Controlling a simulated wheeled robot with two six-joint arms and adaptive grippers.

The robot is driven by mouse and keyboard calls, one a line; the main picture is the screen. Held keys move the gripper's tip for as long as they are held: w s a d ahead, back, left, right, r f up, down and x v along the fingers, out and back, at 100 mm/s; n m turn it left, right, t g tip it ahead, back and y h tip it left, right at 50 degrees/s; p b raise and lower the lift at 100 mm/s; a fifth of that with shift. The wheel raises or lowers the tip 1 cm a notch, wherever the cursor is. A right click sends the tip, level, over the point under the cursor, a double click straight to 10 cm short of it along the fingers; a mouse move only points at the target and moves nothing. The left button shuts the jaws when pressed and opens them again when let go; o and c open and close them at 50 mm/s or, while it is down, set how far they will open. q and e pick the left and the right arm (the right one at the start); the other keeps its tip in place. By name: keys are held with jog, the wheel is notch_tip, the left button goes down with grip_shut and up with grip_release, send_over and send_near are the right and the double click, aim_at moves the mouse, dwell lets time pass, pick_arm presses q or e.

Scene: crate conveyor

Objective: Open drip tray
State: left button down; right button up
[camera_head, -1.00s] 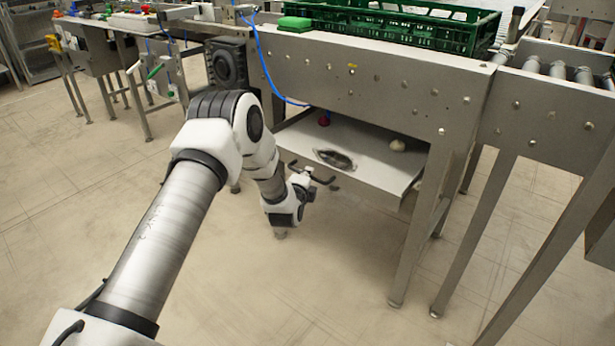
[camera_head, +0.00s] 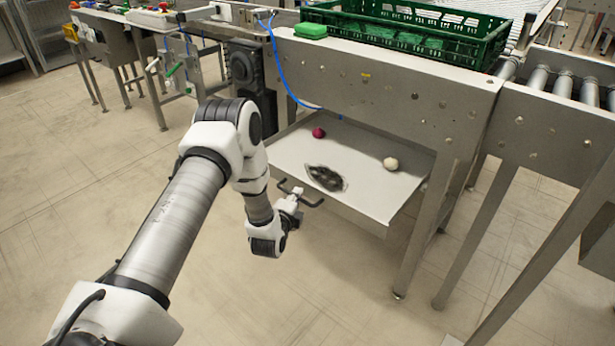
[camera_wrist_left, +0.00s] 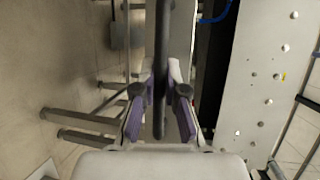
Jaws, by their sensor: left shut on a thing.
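The drip tray (camera_head: 372,196) is a flat metal tray pulled partly out from under the conveyor frame. A dark grate or stain, a red round thing (camera_head: 318,132) and a pale round thing (camera_head: 390,163) lie on it. Its dark bar handle (camera_head: 313,204) is on the front edge. My left gripper (camera_head: 291,202) is at that handle, shut on it. In the left wrist view the handle (camera_wrist_left: 161,40) runs between the fingers of my left gripper (camera_wrist_left: 160,88). My right gripper is in neither view.
A green crate (camera_head: 400,28) and a green block (camera_head: 310,30) sit on the conveyor above. A blue hose (camera_head: 277,60) hangs down at the tray's left back. Metal legs (camera_head: 425,230) stand to the right. The floor in front is clear.

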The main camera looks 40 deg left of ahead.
pick_arm(q)
jog(key=shift+s+a+p, duration=0.1)
jog(key=shift+s+p, duration=0.75)
jog(key=shift+s, duration=1.1)
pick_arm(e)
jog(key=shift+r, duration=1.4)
pick_arm(q)
jog(key=c, duration=1.2)
grip_release()
jog(key=v, duration=1.2)
jog(key=shift+w, duration=0.1)
